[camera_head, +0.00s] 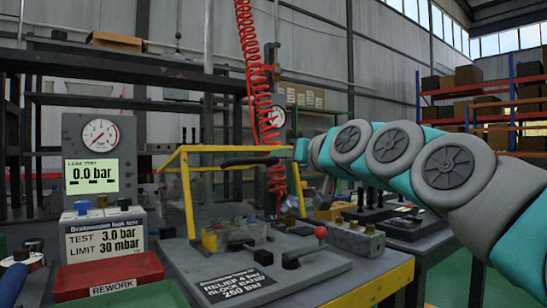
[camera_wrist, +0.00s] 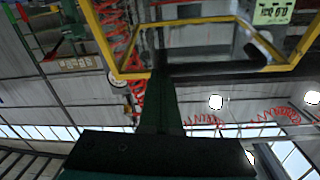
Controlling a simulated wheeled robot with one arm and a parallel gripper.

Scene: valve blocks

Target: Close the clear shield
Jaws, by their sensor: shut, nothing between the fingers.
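The clear shield has a yellow frame (camera_head: 187,195) and stands raised over the grey bench plate in the head view. Its clear panel is hard to see. A black handle (camera_head: 250,161) is on its upper part. The yellow frame also spans the top of the wrist view (camera_wrist: 112,50), with a dark bar near it. My gripper (camera_head: 301,150) is at the right end of the frame's top, near the handle. In the wrist view its fingers (camera_wrist: 162,85) are shut and empty, with the tips close to the frame. I cannot tell whether they touch it.
A gauge panel (camera_head: 92,150) reads 0.0 bar at left, above a red rework bin (camera_head: 108,277). A red coiled hose (camera_head: 258,85) hangs behind.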

